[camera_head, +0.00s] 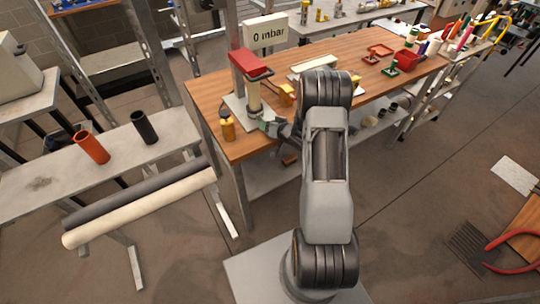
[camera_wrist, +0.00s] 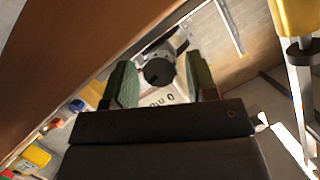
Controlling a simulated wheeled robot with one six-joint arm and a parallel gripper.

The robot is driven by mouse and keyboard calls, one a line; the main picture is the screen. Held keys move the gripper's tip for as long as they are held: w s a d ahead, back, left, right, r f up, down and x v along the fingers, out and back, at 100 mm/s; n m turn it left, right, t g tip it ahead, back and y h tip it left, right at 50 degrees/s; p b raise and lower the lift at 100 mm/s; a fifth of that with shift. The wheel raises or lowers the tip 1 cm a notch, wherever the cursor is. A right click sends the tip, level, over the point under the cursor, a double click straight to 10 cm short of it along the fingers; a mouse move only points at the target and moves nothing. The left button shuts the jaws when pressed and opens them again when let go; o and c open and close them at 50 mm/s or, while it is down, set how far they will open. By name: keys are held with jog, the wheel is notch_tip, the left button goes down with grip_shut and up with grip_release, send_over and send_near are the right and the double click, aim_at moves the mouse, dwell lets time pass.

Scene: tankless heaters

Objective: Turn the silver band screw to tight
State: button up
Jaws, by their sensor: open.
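My gripper (camera_head: 270,127) is at the front left of the wooden workbench, beside the lower part of a stand with a red top (camera_head: 250,63). In the wrist view my gripper (camera_wrist: 159,68) is open, its two green fingers apart. A dark round end of a grey fitting (camera_wrist: 168,46) shows between the fingers; I cannot tell whether they touch it. I cannot tell the silver band screw apart for certain in either view. My arm and gripper hide part of the bench around the stand.
A "0 mbar" display (camera_head: 266,31) stands behind the stand. A rack with two long rolls (camera_head: 140,205) is left.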

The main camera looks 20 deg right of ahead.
jog(key=shift+f+n+h+b, duration=0.15)
jog(key=shift+n+h+b, duration=0.15)
jog(key=shift+n+h, duration=0.3)
jog(key=shift+a+n+h, duration=0.15)
jog(key=shift+n+h, duration=0.45)
jog(key=shift+n, duration=0.6)
jog(key=b+v, duration=0.2)
jog(key=v, duration=1.2)
jog(key=s+a+r+g+h+b, duration=0.1)
jog(key=s+a+r+g+b, duration=0.1)
jog(key=s+a, duration=0.4)
jog(key=s+a+r+m+g+b, duration=0.1)
jog(key=s+a+r+g+b, duration=0.1)
jog(key=s+a+g+b, duration=0.3)
jog(key=shift+s+a+r+g+h, duration=0.35)
jog(key=shift+s+a+g, duration=0.8)
jog(key=shift+s, duration=0.75)
jog(key=shift+d+f, duration=0.1)
jog(key=shift+d, duration=0.15)
